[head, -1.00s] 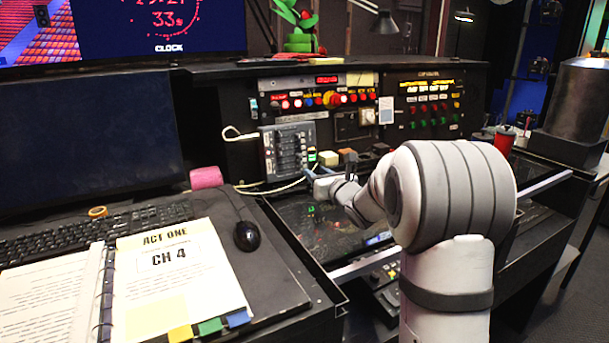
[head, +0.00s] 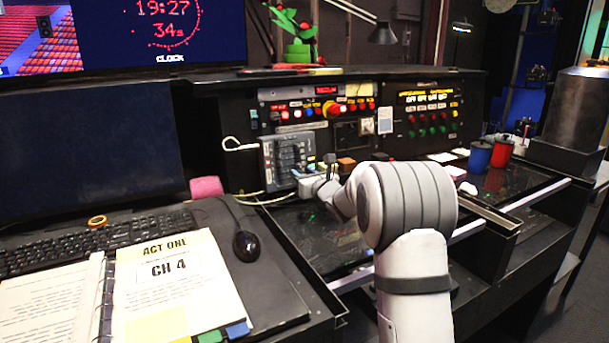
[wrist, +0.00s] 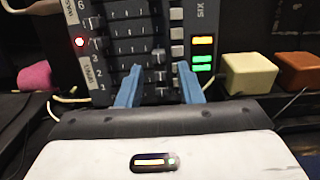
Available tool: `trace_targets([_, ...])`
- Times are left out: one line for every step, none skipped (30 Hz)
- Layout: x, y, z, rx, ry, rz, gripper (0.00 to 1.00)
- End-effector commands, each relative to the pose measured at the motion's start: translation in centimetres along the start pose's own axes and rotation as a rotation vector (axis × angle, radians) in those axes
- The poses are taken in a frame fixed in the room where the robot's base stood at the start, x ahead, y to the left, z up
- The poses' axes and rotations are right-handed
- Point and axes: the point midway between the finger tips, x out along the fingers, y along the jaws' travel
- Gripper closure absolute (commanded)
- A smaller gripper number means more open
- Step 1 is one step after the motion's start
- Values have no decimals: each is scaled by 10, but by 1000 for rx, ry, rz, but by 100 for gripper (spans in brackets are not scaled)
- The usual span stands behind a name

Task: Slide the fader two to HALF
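The fader panel (head: 289,152) is a grey box with several slots, standing upright at the console's left part. In the wrist view the panel (wrist: 125,45) fills the upper middle, with number labels down its left side. The slots run sideways there, with dark knobs. My gripper (wrist: 160,78) is open, its two blue fingertips in front of the lower slots. Dark fader knobs (wrist: 158,57) show between and just above the fingertips. I cannot tell whether the fingers touch a knob, nor which knob is fader two. In the head view my gripper (head: 306,182) is at the panel's lower right.
A cream block (wrist: 249,74) and an orange block (wrist: 301,72) stand right of the panel. A pink roll (wrist: 35,76) and a white cable (head: 238,145) lie left. Blue (head: 480,156) and red (head: 502,151) cups stand far right. A script (head: 175,280) reads CH 4.

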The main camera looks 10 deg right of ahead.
Motion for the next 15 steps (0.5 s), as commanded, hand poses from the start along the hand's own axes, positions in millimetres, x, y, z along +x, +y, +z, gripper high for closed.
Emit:
trace_targets([0, 0, 0, 0, 0, 0, 71])
trace_targets([0, 0, 0, 0, 0, 0, 74])
trace_targets([0, 0, 0, 0, 0, 0, 77])
trace_targets([0, 0, 0, 0, 0, -1, 79])
trace_targets([0, 0, 0, 0, 0, -1, 82])
trace_targets([0, 0, 0, 0, 0, -1, 85])
trace_targets([0, 0, 0, 0, 0, -1, 88])
trace_targets([0, -1, 0, 0, 0, -1, 90])
trace_targets([0, -1, 0, 0, 0, -1, 93])
trace_targets([0, -1, 0, 0, 0, -1, 96])
trace_targets([0, -1, 0, 0, 0, -1, 98])
trace_targets([-1, -1, 0, 0, 0, -1, 100])
trace_targets([-1, -1, 0, 0, 0, -1, 100])
trace_targets([-1, -1, 0, 0, 0, -1, 100])
trace_targets([-1, -1, 0, 0, 0, -1, 100])
